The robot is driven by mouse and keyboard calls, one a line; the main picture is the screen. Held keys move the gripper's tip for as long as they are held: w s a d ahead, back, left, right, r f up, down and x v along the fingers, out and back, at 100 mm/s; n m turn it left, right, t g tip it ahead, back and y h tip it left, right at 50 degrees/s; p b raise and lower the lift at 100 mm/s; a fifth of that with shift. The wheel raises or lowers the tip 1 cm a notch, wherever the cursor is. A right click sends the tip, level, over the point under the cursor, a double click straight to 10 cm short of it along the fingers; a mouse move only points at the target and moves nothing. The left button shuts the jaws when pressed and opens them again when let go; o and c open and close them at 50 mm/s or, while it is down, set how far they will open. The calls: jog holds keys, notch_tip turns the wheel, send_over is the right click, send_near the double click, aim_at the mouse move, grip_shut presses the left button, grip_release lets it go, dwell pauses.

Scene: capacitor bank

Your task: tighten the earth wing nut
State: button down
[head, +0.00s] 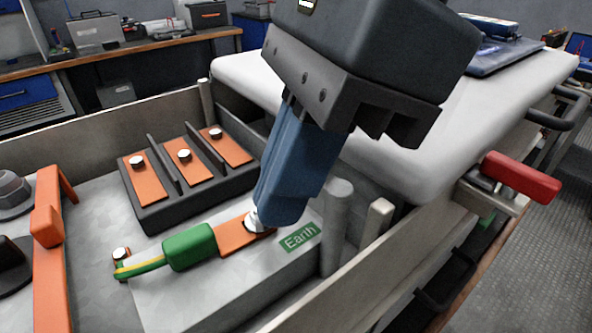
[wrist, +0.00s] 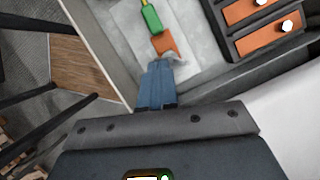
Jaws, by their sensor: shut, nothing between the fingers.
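The silver earth wing nut (head: 253,223) sits on the orange earth bar (head: 232,236), next to the green label reading "Earth" (head: 299,237). My gripper (head: 277,213) points down with its blue fingers shut and empty. The fingertips are right at the wing nut and hide most of it; I cannot tell whether they touch it. In the wrist view the fingers (wrist: 161,66) end by a small silver part of the nut (wrist: 179,60). A green-sleeved lug (head: 189,247) with a green-yellow cable (head: 140,268) lies at the left end of the bar.
A black block (head: 163,212) with several dividers and orange terminals stands behind. A grey post (head: 338,228) rises close to the right of my fingers. Low grey walls enclose the tray. A red handle (head: 521,177) is at the right.

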jog(key=shift+w, duration=0.15)
jog(key=shift+w+a+b, duration=0.1)
jog(key=shift+w+b, duration=0.25)
jog(key=shift+w, duration=0.15)
jog(key=shift+w+r, duration=0.1)
jog(key=shift+w, duration=0.05)
